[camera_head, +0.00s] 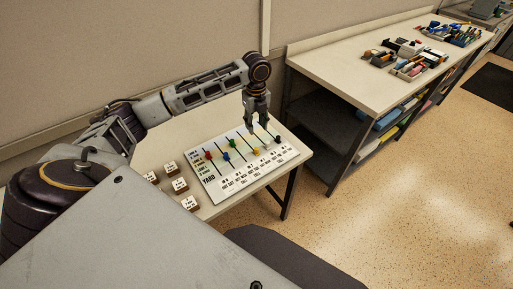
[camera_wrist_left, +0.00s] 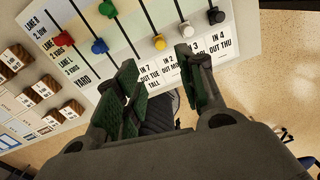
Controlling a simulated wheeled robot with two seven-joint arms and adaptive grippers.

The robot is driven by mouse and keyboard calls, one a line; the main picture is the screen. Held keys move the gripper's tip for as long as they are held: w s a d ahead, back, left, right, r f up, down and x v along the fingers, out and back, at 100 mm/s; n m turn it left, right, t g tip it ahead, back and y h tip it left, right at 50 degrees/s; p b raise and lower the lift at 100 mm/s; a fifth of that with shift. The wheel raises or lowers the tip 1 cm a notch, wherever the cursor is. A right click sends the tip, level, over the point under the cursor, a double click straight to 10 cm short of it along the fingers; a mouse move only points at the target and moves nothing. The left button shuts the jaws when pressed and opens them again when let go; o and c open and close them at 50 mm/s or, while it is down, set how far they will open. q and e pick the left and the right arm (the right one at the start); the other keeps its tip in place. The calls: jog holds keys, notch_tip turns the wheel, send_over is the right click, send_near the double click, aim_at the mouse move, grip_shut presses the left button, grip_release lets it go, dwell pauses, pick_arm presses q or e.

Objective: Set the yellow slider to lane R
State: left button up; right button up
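The yellow slider (camera_head: 256,152) is a small knob on a dark line of the white lane board (camera_head: 213,184). In the left wrist view the yellow slider (camera_wrist_left: 160,43) sits low on its line, near the YARD end. My left gripper (camera_head: 257,122) points down over the far right part of the board. In the left wrist view the left gripper (camera_wrist_left: 157,62) is open and empty. The yellow slider shows beyond the gap between its fingertips, apart from them. The lane labels, LANE R among them, are at the board's left edge. My right gripper is not in view.
Red (camera_wrist_left: 63,38), blue (camera_wrist_left: 99,46), green (camera_wrist_left: 107,9), white (camera_wrist_left: 187,30) and black (camera_wrist_left: 215,15) sliders stand on neighbouring lines. Several labelled wooden blocks (camera_head: 180,185) lie left of the board. A long bench (camera_head: 340,65) with trays stands at right.

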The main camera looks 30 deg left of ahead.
aim_at(256, 148)
pick_arm(q)
jog(key=shift+f, duration=0.1)
jog(key=shift+f, duration=6.85)
jog(key=shift+c, duration=0.5)
grip_shut()
